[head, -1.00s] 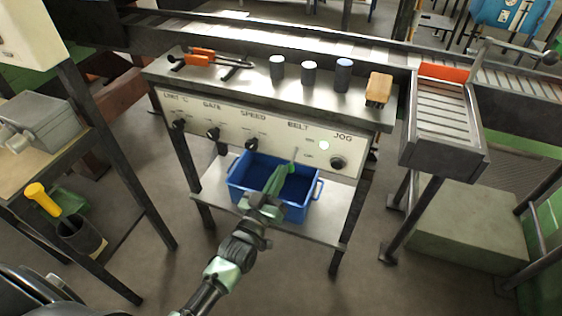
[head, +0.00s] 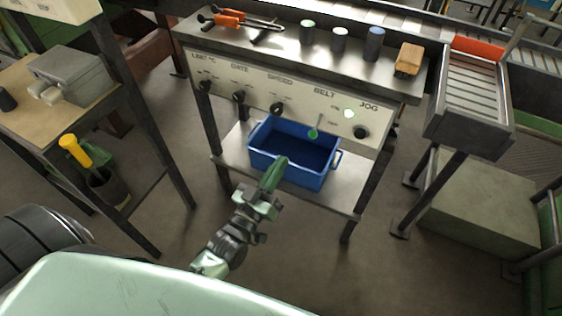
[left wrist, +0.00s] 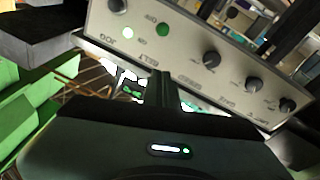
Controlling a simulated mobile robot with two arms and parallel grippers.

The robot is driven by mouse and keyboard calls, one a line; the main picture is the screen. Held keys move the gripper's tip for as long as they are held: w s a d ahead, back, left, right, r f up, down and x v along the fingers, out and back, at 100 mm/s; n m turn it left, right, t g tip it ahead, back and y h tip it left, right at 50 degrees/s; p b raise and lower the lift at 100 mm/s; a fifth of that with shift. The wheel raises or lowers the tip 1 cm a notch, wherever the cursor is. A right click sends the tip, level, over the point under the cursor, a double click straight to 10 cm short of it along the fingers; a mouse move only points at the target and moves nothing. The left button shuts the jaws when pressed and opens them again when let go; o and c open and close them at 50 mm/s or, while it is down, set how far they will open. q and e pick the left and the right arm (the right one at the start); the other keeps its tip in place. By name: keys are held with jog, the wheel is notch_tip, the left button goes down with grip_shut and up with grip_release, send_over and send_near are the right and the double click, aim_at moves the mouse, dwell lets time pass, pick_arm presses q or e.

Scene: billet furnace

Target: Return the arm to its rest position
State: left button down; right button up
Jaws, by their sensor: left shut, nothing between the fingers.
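My left gripper (head: 272,176) is shut and empty, in front of the near rim of the blue bin in the head view. Its arm comes up from the bottom left. In the left wrist view the narrow dark fingers (left wrist: 165,92) are together, with nothing held between them. The control panel (head: 262,88) is behind and above the gripper, apart from it in the head view. Its green belt button (head: 313,132) and lit lamp (head: 348,113) show. The panel also appears upside down in the left wrist view (left wrist: 190,50). My right gripper is not in view.
The blue bin (head: 262,163) stands on the lower shelf. A side table (head: 30,115) is at left, a roller chute (head: 470,95) at right. Open floor (head: 330,265) lies in front.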

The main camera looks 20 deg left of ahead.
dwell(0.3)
pick_arm(q)
jog(key=s+f+m+g, duration=0.1)
jog(key=s+f+g, duration=0.2)
jog(key=f, duration=0.7)
jog(key=s+f+g, duration=0.3)
jog(key=f, duration=0.7)
jog(key=s+f+m+g, duration=0.1)
jog(key=s+f+g, duration=0.2)
jog(key=f, duration=0.7)
jog(key=s+a+f+g, duration=0.1)
jog(key=s+f+g, duration=0.2)
jog(key=s+f, duration=0.3)
jog(key=s+a+f+m+g+y, duration=0.1)
jog(key=s+f+g, duration=0.2)
jog(key=s, duration=1.1)
jog(key=s+a+f+m+g+y+p, duration=0.1)
jog(key=s+f+g, duration=0.3)
jog(key=s+f, duration=0.5)
jog(key=shift+s+a+f, duration=0.3)
jog(key=shift+s+a, duration=0.15)
jog(key=shift+s, duration=0.2)
